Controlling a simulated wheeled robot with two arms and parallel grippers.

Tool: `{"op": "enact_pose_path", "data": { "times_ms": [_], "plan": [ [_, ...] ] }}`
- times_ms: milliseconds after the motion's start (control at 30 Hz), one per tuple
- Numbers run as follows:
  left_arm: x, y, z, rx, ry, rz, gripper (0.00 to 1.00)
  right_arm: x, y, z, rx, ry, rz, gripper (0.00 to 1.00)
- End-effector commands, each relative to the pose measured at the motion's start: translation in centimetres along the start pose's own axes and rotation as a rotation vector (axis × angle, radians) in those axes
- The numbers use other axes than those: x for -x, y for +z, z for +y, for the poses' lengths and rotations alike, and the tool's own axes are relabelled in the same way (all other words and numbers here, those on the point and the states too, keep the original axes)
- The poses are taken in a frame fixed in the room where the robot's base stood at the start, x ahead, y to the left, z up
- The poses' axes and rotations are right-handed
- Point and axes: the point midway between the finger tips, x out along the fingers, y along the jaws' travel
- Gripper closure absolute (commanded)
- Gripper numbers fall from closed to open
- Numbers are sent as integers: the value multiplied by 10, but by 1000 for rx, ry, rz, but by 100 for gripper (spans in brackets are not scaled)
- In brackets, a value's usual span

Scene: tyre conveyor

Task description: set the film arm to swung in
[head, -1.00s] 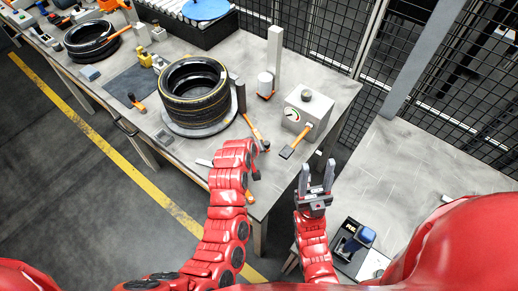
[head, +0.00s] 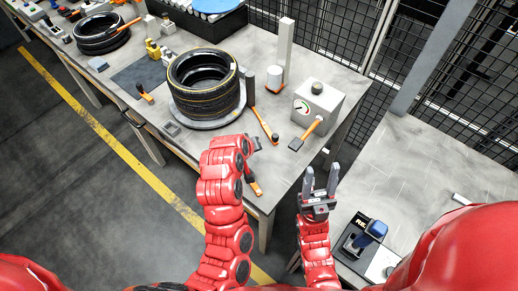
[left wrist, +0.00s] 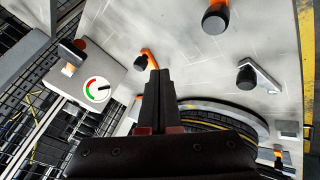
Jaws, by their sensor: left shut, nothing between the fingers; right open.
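Beside the tyre stack (head: 203,88) on its round turntable (head: 215,121), an orange arm (head: 263,122) with a black knob lies across the bench; it may be the film arm, but I cannot be sure. A white post (head: 286,50) with a white roll (head: 275,78) stands just behind it. My left gripper (left wrist: 158,78) is shut and empty over the bench near the turntable; in the head view my own wrist mostly hides it. In the left wrist view, part of the turntable (left wrist: 245,116) shows behind the fingers. My right gripper (head: 321,180) is open and empty, off the bench's right edge.
A gauge box (head: 318,102) with an orange-handled lever (head: 308,132) stands at the bench's right end. Another orange handle (head: 255,187) shows beside my left arm. A blue-topped device (head: 375,230) sits on the lower right surface. Wire fencing (head: 340,40) closes the back.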

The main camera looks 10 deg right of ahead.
Motion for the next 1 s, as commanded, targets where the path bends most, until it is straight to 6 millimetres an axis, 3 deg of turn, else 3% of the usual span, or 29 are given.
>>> {"op": "enact_pose_path", "data": {
  "times_ms": [333,1000],
  "plan": [
    [28,3,3,0,0,-2,100,9,2,0,0,0,0,50],
    [27,-2,0,-5,-1,26,100,9,2,0,0,0,0,50]
  ]
}}
